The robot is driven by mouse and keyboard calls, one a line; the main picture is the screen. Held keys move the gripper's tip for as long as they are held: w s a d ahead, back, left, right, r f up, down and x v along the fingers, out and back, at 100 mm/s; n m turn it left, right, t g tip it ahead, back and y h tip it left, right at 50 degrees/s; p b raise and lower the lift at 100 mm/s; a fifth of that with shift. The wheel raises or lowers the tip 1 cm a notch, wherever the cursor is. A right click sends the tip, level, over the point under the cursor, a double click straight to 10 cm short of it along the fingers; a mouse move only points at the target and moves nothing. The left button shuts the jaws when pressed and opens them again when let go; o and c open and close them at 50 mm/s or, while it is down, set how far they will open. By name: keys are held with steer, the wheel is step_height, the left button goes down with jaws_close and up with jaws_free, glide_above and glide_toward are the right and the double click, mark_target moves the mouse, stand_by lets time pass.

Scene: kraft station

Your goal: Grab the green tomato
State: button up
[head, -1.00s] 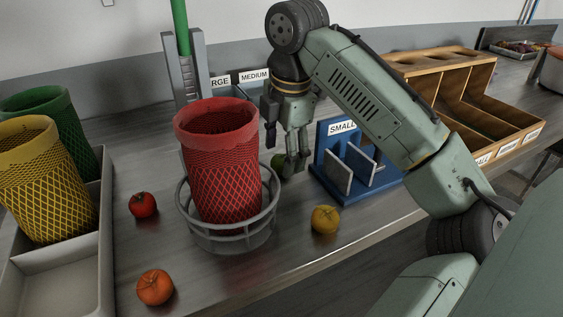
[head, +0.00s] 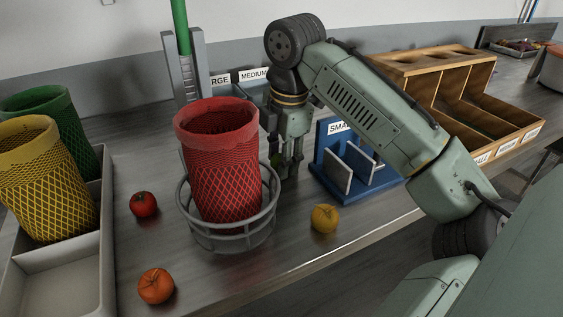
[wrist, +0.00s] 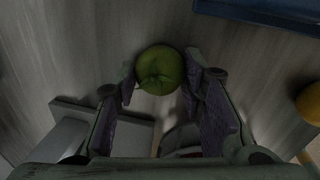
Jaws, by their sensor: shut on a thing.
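The green tomato (wrist: 160,70) shows in the wrist view between my gripper's two fingertips, which touch or nearly touch its sides. My gripper (wrist: 160,92) is closed around it, low over the metal table. In the head view my gripper (head: 286,172) points down behind and to the right of the red mesh basket (head: 222,160). There the green tomato is mostly hidden by the fingers.
The red basket stands in a grey ring holder (head: 228,240) left of my gripper. A blue rack (head: 350,185) labelled SMALL stands close on the right. A yellow tomato (head: 325,218), a red tomato (head: 144,204) and an orange one (head: 156,286) lie on the table.

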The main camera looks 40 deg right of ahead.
steer(key=shift+c, duration=1.2)
